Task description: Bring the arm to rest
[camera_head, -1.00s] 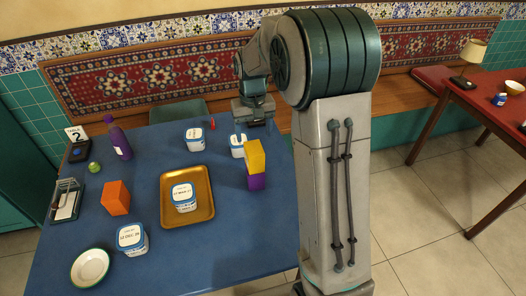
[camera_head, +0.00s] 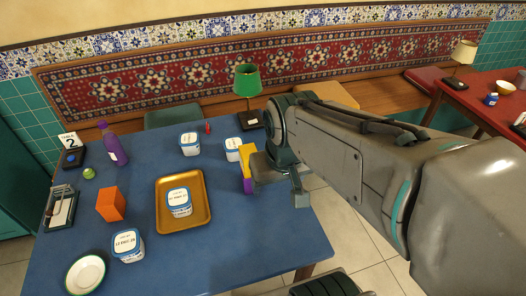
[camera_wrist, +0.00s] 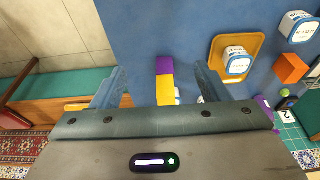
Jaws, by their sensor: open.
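My gripper (camera_head: 280,180) is at the right side of the blue table, and my arm reaches in from the right. In the wrist view its two fingers (camera_wrist: 158,82) are wide apart with nothing held between them. I cannot tell the exact gap.
The blue table (camera_head: 150,262) bears a gold tray (camera_head: 162,222) with a white tub (camera_head: 179,203), more tubs (camera_head: 128,245), an orange block (camera_head: 111,204), a plate (camera_head: 86,274) and a purple bottle (camera_head: 113,148). A green lamp (camera_head: 247,80) stands behind the gripper. Tiled floor (camera_head: 345,235) is clear at right.

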